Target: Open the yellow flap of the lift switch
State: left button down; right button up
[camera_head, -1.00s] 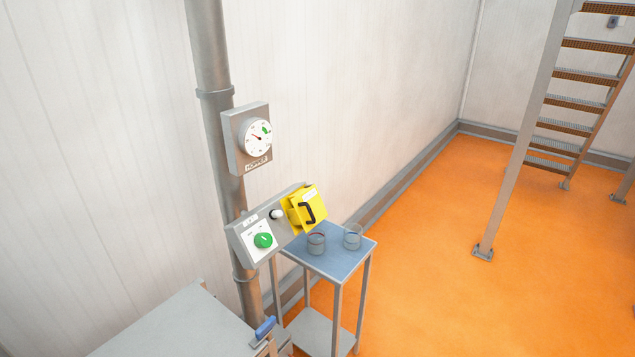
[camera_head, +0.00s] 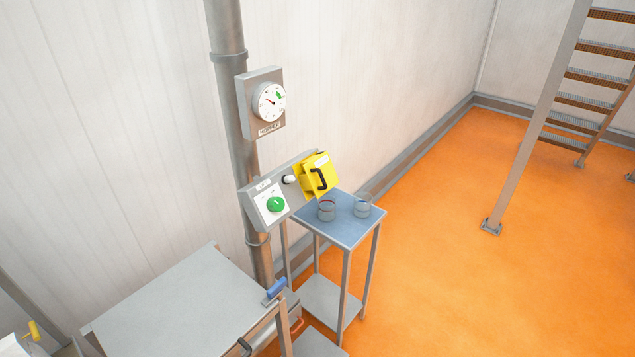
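The lift switch is a grey tilted panel (camera_head: 260,205) on a vertical pipe, a little left of the middle of the head view. It bears a green round knob (camera_head: 276,204) on a white plate and a small whitish knob (camera_head: 289,180). The yellow flap (camera_head: 320,163), with a dark handle (camera_head: 319,180), sits at the panel's right end. It looks closed, and what is under it is hidden. Neither of my grippers is in view.
A gauge box (camera_head: 250,110) hangs above the panel on the pipe (camera_head: 228,75). A small blue-topped table (camera_head: 343,233) with two glass jars (camera_head: 326,210) stands just right of and below the panel. A grey surface (camera_head: 170,300) is at front left. Orange floor (camera_head: 440,220) at right is clear up to the stairs.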

aim_at(320, 176)
jog(key=z, duration=0.05)
jog(key=k, duration=0.45)
jog(key=z, duration=1.05)
jog(key=i, duration=1.15)
jog(key=u, duration=2.25)
